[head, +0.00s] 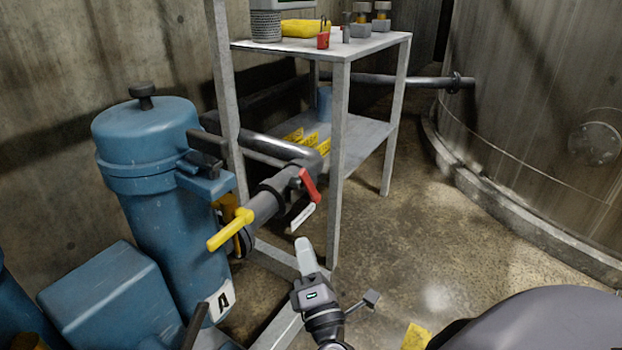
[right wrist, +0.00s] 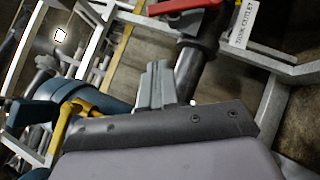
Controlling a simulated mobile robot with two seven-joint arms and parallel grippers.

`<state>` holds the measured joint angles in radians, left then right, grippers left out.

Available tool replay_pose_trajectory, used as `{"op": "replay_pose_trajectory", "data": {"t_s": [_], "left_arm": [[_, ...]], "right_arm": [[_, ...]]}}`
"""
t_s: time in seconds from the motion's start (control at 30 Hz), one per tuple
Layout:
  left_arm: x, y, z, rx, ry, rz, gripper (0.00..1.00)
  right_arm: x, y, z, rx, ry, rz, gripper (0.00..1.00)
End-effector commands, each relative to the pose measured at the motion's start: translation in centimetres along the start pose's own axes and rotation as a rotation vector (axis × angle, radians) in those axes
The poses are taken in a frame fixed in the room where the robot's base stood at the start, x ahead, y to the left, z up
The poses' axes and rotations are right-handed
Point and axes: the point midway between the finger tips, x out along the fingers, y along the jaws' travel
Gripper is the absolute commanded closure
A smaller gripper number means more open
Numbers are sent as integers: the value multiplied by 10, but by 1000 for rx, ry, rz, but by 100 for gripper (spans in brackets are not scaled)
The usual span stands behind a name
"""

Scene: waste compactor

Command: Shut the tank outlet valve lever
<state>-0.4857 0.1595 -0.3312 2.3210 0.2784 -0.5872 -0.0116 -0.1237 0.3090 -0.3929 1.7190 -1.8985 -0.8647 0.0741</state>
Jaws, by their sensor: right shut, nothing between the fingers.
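The red valve lever (head: 309,186) sits on a dark pipe by the front shelf leg. It slants down to the right and looks crosswise to the pipe. It also shows at the top of the right wrist view (right wrist: 182,6). A white tag (head: 302,215) hangs below it; in the right wrist view the tag (right wrist: 243,22) reads TANK OUTLET. My right gripper (head: 305,247) is shut and empty, below the lever and apart from it, fingers pointing up in the head view. Its fingers also show in the right wrist view (right wrist: 158,83). My left gripper is out of view.
A yellow lever (head: 230,230) is on the same pipe, nearer the blue filter housing (head: 160,190). A metal shelf (head: 340,150) with small items stands behind. A large tank (head: 540,110) is at right. The concrete floor (head: 390,240) between is clear.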

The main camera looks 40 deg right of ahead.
Motion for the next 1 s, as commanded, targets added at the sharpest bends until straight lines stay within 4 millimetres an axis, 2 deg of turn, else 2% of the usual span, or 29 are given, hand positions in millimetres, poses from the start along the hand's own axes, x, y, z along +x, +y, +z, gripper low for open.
{"op": "replay_pose_trajectory", "data": {"t_s": [0.13,0.27,0.73,1.0], "left_arm": [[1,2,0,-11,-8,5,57],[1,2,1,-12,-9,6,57],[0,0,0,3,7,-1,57],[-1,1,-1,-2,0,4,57]], "right_arm": [[-4,4,-2,7,12,2,100],[6,5,-3,8,10,5,100],[97,5,-4,8,9,5,100],[120,5,21,6,10,3,100]]}}
